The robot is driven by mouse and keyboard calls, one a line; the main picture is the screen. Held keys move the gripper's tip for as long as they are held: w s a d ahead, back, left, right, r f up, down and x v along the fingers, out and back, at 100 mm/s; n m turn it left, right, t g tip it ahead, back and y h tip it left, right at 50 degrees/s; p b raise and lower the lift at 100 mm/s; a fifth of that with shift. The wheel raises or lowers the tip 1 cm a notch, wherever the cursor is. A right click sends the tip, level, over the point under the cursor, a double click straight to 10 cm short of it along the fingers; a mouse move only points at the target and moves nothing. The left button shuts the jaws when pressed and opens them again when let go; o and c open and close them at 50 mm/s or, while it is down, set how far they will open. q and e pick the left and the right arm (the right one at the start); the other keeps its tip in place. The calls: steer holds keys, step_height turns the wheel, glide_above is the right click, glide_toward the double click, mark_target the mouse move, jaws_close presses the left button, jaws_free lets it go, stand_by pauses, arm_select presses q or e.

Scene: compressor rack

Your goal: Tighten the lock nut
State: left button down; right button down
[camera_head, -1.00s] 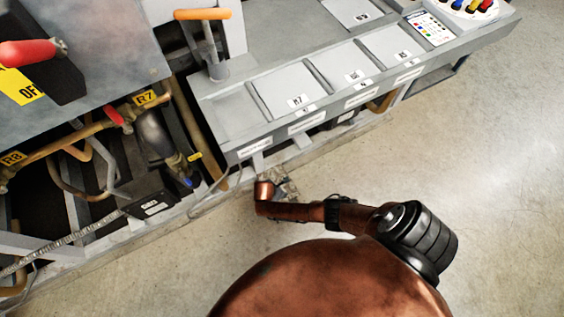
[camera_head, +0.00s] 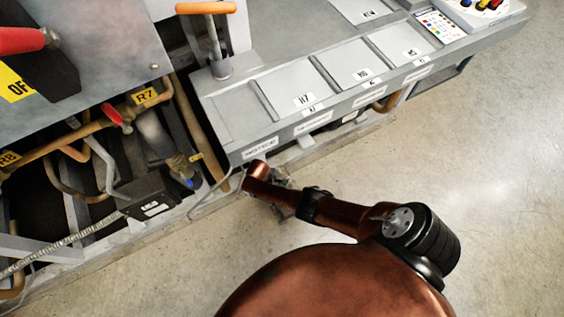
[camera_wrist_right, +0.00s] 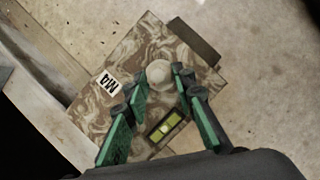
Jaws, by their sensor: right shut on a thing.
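A grey round-topped nut-like piece (camera_wrist_right: 158,72) stands on a mottled brown plate (camera_wrist_right: 150,45) tagged M4 in the right wrist view. I take it as the lock nut, though its shape is not clear. My right gripper (camera_wrist_right: 158,84), with green-sided fingers, has its tips on either side of this piece and is shut on it. A yellow-green level vial (camera_wrist_right: 165,126) sits on the plate between the fingers. In the head view my right arm reaches down beside the rack's lower edge and mostly hides gripper and plate. My left gripper is out of view.
The grey rack shelf (camera_head: 282,136) with labelled panels overhangs close to my right arm. Pipes, a red-handled valve (camera_head: 117,115) and a dark box (camera_head: 148,195) lie to the left. An orange handle (camera_head: 205,8) stands above. The concrete floor (camera_head: 480,160) at right is clear.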

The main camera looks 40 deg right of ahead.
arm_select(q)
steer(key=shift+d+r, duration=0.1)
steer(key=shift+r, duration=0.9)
arm_select(e)
steer(key=shift+m+y, duration=0.5)
steer(key=shift+m, duration=0.7)
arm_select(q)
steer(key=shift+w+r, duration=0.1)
arm_select(e)
steer(key=c, duration=1.6)
jaws_free()
steer(key=shift+d, duration=0.1)
steer(key=shift+w, duration=0.1)
steer(key=v, duration=1.2)
steer(key=shift+w, duration=0.2)
